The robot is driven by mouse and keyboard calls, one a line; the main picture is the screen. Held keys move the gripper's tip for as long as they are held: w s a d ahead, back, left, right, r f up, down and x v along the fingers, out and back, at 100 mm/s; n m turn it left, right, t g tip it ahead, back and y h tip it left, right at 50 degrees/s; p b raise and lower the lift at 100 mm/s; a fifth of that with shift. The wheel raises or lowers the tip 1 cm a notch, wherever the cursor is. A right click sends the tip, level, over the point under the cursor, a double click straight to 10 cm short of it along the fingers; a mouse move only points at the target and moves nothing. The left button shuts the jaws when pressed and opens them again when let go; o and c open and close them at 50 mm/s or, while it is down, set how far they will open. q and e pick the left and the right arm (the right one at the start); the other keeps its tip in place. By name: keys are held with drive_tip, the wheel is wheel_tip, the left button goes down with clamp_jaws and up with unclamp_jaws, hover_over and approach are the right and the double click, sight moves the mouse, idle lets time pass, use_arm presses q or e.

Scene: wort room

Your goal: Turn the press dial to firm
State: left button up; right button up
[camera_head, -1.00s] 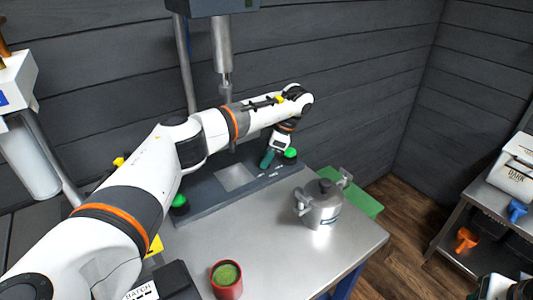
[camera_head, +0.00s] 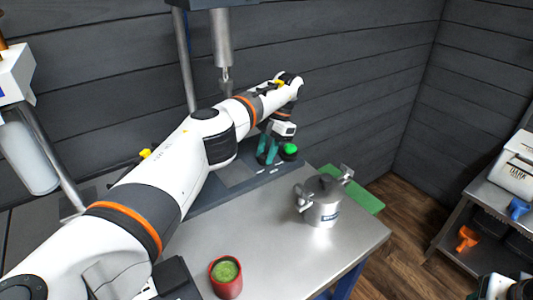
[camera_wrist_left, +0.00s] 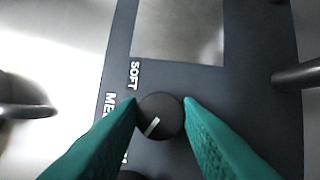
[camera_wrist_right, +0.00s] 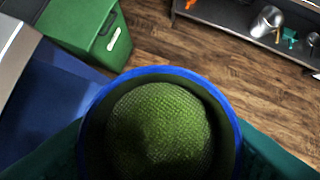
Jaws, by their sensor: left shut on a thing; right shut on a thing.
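The dark round press dial (camera_wrist_left: 161,115) sits on the grey press base between the teal fingers of my left gripper (camera_wrist_left: 160,102). Its white pointer line slants down and left in the left wrist view. "SOFT" shows at its upper left and "ME…" lower left; a further label is mostly hidden by the left finger. In the head view my left gripper (camera_head: 268,158) reaches down at the press base, beside a green dome button (camera_head: 289,150); the dial cannot be made out there. My right gripper's teal fingers hold a blue-rimmed cup (camera_wrist_right: 160,76) containing something green and textured.
The press ram (camera_head: 222,40) hangs above the base. A steel lidded pot (camera_head: 321,203) and a red cup (camera_head: 226,282) with green contents stand on the steel table (camera_head: 270,240). A shelf (camera_head: 470,205) stands at right. A green bin (camera_wrist_right: 85,30) shows in the right wrist view.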

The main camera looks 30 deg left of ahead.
drive_tip(key=shift+f, duration=0.1)
idle(0.5)
use_arm(q)
drive_tip(key=o, duration=1)
drive_tip(key=shift+c, duration=0.2)
